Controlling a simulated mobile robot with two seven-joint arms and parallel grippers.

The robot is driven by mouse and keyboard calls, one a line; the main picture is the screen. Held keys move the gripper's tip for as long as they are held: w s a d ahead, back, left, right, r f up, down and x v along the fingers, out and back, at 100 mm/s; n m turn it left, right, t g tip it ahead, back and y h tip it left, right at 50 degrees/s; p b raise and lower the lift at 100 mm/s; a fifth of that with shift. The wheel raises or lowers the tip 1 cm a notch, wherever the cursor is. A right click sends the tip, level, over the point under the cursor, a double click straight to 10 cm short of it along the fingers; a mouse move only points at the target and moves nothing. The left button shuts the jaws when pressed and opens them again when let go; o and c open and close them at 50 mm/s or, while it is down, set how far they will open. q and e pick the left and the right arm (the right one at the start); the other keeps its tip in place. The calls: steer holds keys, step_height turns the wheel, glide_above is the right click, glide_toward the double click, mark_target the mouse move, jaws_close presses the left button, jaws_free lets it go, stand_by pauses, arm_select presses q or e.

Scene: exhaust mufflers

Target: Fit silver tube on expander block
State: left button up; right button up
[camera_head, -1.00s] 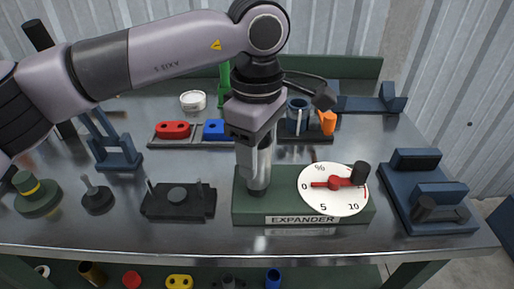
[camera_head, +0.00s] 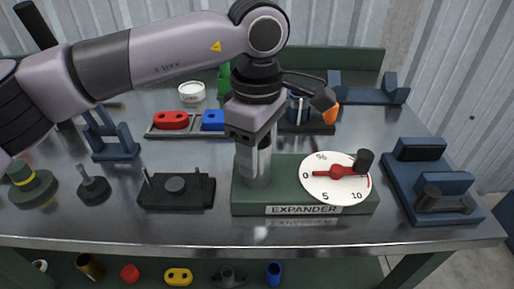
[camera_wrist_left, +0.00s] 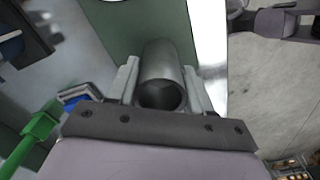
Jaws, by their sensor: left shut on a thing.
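The silver tube (camera_head: 263,165) is upright between the fingers of my left gripper (camera_head: 254,168), over the left part of the green expander block (camera_head: 300,165). The tube's lower end is at the block's top. The expander post there is not visible, and I cannot tell how far the tube sits around it. In the left wrist view the tube (camera_wrist_left: 166,62) shows its open end between both fingers, with the green block (camera_wrist_left: 125,22) beyond. The block carries a white dial (camera_head: 335,190) with a red pointer near 0 and a black knob. My right gripper is not in view.
A dark blue stand (camera_head: 430,180) is close right of the block, and a black fixture (camera_head: 178,205) is to its left. Behind is a tray (camera_head: 190,131) with red and blue parts. A dark blue cradle (camera_head: 368,97) stands at the back right. The front edge is clear.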

arm_select(q)
steer(key=o, duration=1.1)
steer(key=shift+c, duration=0.2)
